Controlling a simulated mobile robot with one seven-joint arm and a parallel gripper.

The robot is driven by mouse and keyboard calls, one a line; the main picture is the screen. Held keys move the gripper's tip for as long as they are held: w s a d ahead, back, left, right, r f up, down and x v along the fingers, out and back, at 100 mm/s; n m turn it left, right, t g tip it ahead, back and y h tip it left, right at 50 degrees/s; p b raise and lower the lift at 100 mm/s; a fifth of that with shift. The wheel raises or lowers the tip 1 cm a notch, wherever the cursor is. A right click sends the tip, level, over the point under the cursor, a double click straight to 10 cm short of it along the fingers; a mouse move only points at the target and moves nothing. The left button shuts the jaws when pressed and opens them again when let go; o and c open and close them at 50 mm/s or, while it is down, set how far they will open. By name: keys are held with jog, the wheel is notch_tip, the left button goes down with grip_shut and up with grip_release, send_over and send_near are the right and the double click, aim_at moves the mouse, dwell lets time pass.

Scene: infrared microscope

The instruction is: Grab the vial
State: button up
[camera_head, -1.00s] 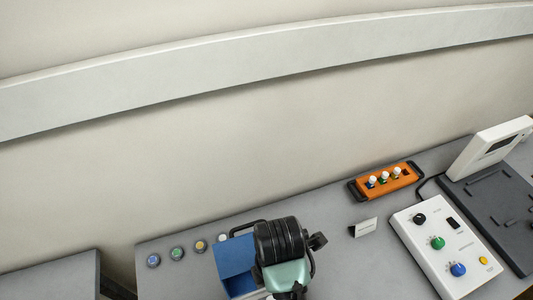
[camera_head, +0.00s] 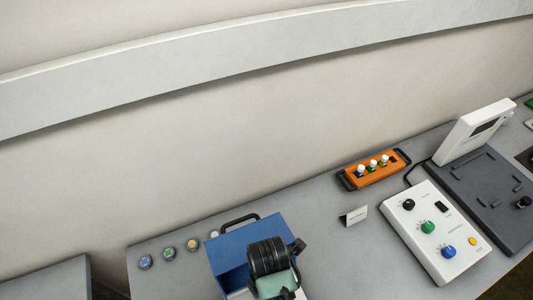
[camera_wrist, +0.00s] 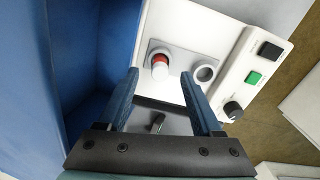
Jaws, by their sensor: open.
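In the wrist view, a vial (camera_wrist: 160,69) with a white cap and a red band stands in a round socket on a white device panel. A second round socket (camera_wrist: 205,73) to its right looks empty. My gripper (camera_wrist: 160,77) is open, with its two blue fingers apart. The vial shows between and just beyond the fingertips, and I see no contact. In the head view, my arm hides the front of the blue instrument (camera_head: 243,243), and the fingers and this vial are not visible there. An orange rack (camera_head: 351,181) at the back holds several white-capped vials.
A blue wall (camera_wrist: 28,70) rises close to the left of my gripper. A black switch, a green button (camera_wrist: 253,78) and a black knob (camera_wrist: 233,109) lie to the right. A white control box (camera_head: 437,233) and dark plate (camera_head: 478,205) occupy the bench's right.

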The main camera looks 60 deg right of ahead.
jog(key=shift+a+f, duration=0.2)
jog(key=shift+f, duration=1.6)
grip_shut()
